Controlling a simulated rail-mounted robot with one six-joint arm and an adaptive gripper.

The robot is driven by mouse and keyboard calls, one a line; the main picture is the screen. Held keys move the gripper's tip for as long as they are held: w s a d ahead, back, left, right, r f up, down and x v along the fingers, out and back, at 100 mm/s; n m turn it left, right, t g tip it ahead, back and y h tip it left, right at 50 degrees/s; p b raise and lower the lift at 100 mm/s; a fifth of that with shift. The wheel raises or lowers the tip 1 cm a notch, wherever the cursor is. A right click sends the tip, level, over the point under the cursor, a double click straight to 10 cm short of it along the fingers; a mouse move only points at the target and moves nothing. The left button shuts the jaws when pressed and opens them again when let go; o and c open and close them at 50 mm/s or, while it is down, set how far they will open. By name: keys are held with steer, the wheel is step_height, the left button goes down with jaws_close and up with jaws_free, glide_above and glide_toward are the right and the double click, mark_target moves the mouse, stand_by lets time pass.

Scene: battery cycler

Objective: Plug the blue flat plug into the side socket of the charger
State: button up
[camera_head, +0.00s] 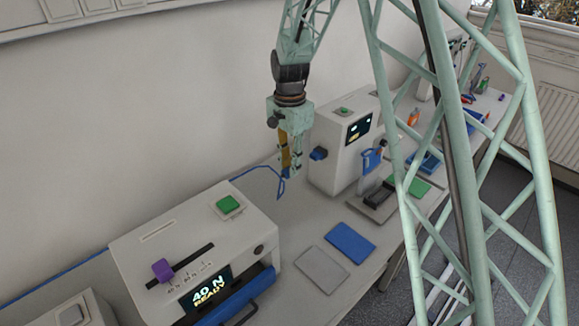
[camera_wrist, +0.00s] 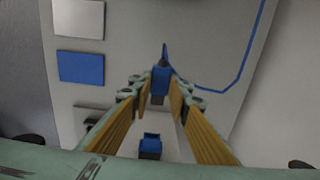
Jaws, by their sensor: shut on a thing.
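The blue flat plug (camera_wrist: 160,83) is held between my fingertips in the wrist view. In the head view my gripper (camera_head: 288,168) points down above the table, left of the charger, with the blue plug (camera_head: 282,186) at its tips. The charger (camera_head: 338,150) is a white box with a dark display. Its blue side socket (camera_head: 318,153) sticks out of the side facing my gripper. The socket also shows in the wrist view (camera_wrist: 150,146), below the plug and apart from it. The plug's far side is hidden.
A blue cable (camera_head: 252,169) runs back along the wall side. A white machine reading "40 N READY" (camera_head: 195,255) stands at the front left. A blue pad (camera_head: 350,242) and a grey pad (camera_head: 322,269) lie flat on the table. A blue-handled device (camera_head: 370,160) stands right of the charger.

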steer(key=shift+w+d, duration=0.15)
steer(key=shift+w+d+p, duration=0.55)
steer(key=shift+w+d, duration=1.25)
steer(key=shift+d, duration=0.3)
steer(key=shift+w+d, duration=0.7)
steer(key=shift+d, duration=0.1)
stand_by(4.9)
